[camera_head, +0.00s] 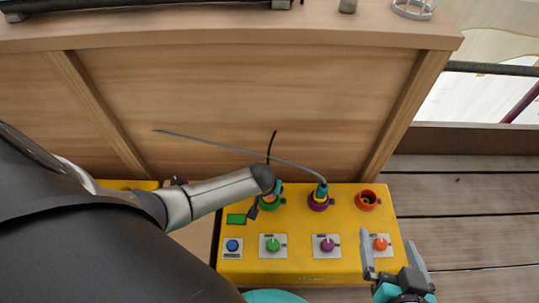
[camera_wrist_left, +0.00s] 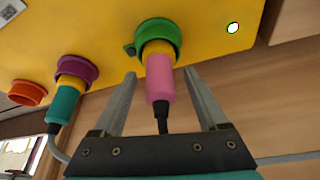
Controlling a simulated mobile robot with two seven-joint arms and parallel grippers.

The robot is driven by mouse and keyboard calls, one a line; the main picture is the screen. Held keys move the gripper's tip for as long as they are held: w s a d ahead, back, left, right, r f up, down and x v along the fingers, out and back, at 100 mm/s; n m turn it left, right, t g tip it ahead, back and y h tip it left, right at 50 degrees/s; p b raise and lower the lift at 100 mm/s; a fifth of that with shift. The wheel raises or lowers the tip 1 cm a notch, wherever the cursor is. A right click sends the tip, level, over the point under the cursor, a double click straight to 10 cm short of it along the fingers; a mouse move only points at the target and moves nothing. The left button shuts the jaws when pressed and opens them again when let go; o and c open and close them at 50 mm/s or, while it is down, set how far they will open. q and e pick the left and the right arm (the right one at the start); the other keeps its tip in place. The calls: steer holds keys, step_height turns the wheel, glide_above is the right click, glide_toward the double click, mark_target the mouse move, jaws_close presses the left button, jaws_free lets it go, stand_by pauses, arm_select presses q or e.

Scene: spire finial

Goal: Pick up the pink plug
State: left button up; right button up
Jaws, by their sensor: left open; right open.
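The pink plug (camera_wrist_left: 160,80) sits in the green-ringed socket (camera_wrist_left: 150,35) on the yellow panel, with a black cable from its rear end. In the left wrist view, my left gripper (camera_wrist_left: 158,72) is open, with one finger on each side of the plug and visible gaps between. In the head view, my left arm hides most of the plug; the green socket (camera_head: 270,205) shows beside my wrist. My right gripper (camera_head: 391,258) is open and empty near the panel's front right corner.
A teal plug (camera_head: 321,191) with a grey cable stands in the purple socket (camera_head: 317,204). The orange socket (camera_head: 366,200) is empty. Several knobs and a blue button (camera_head: 232,245) line the panel's front. A wooden wall (camera_head: 240,100) rises behind it.

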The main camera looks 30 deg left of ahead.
arm_select(q)
jaws_close()
stand_by(0.5)
